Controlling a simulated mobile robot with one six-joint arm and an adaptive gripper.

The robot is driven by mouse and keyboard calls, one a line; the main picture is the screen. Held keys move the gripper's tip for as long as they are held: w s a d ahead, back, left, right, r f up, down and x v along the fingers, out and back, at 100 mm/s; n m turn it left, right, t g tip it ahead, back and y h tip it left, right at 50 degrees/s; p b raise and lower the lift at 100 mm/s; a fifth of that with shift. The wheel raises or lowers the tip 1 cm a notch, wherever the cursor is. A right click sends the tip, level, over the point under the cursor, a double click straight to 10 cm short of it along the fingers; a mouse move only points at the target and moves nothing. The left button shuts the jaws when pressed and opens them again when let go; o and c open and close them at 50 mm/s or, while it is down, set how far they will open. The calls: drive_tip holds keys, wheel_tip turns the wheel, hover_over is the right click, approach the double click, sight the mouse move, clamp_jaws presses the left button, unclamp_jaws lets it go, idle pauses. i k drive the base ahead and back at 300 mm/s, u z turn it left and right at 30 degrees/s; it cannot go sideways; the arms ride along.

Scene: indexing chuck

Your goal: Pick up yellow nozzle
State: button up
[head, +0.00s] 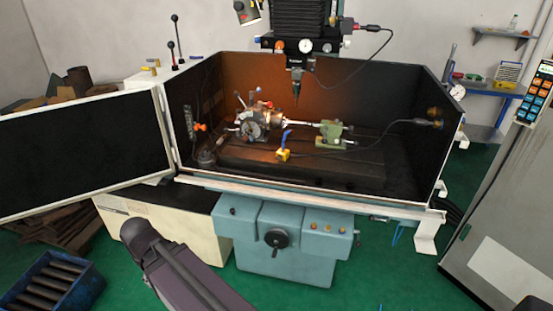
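A small yellow piece (283,155) with a blue upright part (286,138) stands on the machine table inside the enclosure, in front of the indexing chuck. It is too small to tell whether it is the yellow nozzle. Small yellowish pieces (151,67) also lie on top of the white cabinet at the left of the enclosure. A dark purple-grey arm link of mine (185,275) reaches up from the bottom edge, in front of the machine. My gripper is not visible in the head view.
The indexing chuck (257,122), green tailstock (331,135) and spindle (296,85) crowd the enclosure. Its dark door (80,150) stands open at left. A blue crate (50,280) sits at lower left and a grey control cabinet (500,200) at right. Green floor shows between.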

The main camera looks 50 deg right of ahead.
sight(285, 153)
drive_tip(key=u, duration=0.1)
drive_tip(key=k, duration=1.4)
drive_tip(key=z, duration=1.5)
drive_tip(key=i, duration=1.5)
